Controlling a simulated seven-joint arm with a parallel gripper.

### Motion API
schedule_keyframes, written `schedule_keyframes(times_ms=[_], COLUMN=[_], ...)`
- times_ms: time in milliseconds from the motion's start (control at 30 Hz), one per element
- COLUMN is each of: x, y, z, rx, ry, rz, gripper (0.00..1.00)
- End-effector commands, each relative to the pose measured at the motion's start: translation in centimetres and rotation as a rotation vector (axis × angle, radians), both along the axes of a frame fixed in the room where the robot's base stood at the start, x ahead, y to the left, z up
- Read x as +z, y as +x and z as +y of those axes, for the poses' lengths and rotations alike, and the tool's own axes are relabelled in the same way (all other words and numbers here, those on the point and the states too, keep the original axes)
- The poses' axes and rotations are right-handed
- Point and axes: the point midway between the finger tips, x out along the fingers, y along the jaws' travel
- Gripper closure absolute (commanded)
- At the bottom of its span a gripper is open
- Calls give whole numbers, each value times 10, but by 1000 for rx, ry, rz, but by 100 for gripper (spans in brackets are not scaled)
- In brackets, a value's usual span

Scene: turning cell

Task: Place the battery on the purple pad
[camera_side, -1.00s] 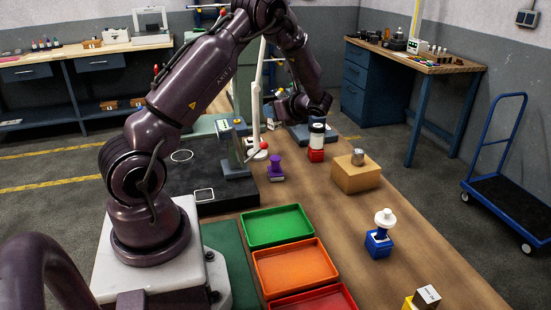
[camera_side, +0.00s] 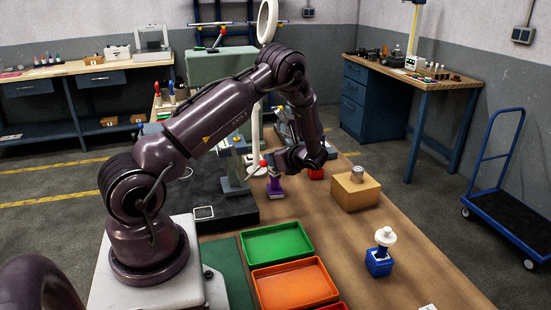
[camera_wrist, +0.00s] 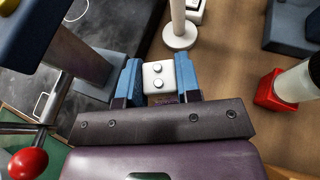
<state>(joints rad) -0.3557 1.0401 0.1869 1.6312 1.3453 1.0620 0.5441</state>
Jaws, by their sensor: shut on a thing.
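My gripper (camera_wrist: 160,82) is shut on a white block with two round silver terminals, the battery (camera_wrist: 159,71), between its blue fingers. A sliver of purple (camera_wrist: 166,100) shows below the battery between the fingers. The battery cannot be made out in the side view. I cannot tell whether it touches the pad.
A red block (camera_wrist: 272,92) bearing a white cylinder (camera_wrist: 298,82) stands close on the right. A lever with a red knob (camera_wrist: 28,163) is close on the left. A white post (camera_wrist: 180,38) stands beyond the battery. Green (camera_side: 277,242) and orange (camera_side: 295,284) trays lie nearer the side camera.

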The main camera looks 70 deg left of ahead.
Motion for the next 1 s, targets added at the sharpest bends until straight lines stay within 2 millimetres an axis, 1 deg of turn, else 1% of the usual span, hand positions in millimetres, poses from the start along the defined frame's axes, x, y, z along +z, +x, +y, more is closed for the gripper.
schedule_keyframes(times_ms=[367,400,500,733,833,967,1000], x=[-4,-4,-4,-4,0,6,9], y=[0,0,0,0,0,7,10], z=[0,0,0,0,0,-14,-21], rx=[-1,-1,-1,-1,1,-4,-4], ry=[1,1,1,1,1,2,1], rz=[0,-1,-1,-1,-2,-2,-3], gripper=[100,64,43,43,43,43,43])
